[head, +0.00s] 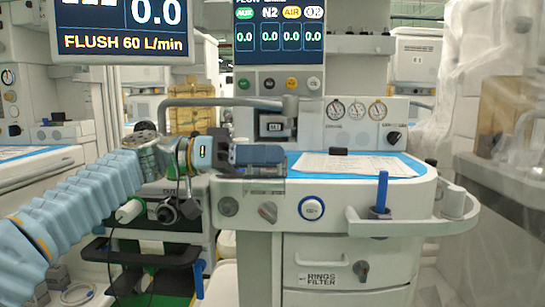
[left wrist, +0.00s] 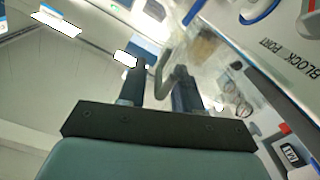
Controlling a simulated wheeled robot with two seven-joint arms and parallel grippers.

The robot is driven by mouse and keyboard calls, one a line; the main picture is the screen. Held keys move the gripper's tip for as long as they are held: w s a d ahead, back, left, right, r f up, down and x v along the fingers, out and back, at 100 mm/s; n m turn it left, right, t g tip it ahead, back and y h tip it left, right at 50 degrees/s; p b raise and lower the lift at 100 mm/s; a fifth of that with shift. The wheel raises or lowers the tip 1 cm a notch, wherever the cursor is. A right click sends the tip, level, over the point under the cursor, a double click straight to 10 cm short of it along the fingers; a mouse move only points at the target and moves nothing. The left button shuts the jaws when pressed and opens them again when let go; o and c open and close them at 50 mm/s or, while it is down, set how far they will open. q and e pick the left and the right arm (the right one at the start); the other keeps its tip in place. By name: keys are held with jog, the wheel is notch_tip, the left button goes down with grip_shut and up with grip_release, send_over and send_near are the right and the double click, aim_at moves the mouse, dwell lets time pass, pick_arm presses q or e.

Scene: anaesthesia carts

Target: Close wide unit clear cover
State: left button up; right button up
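The anaesthesia cart (head: 300,240) stands in front of me, with a rounded white worktop and a front panel of knobs. A faint see-through grey panel (head: 262,187) shows at its front left edge, just below my left gripper; I cannot tell surely whether this is the clear cover or how far it is open. My left gripper (head: 268,154) reaches in from the left, level, over the left end of the worktop. In the left wrist view its two dark fingers (left wrist: 158,88) stand apart with nothing clearly held between them. My right gripper is out of view.
A grey bent rail (head: 225,102) runs behind my left gripper and shows beyond the fingers. A paper sheet (head: 345,165) lies on the blue mat. A blue stick (head: 382,190) stands upright at the right. A screen (head: 125,30) hangs at upper left.

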pick_arm(q)
jog(key=a+p, duration=0.1)
jog(key=a, duration=1.1)
jog(key=shift+a, duration=0.4)
jog(key=shift+s, duration=0.1)
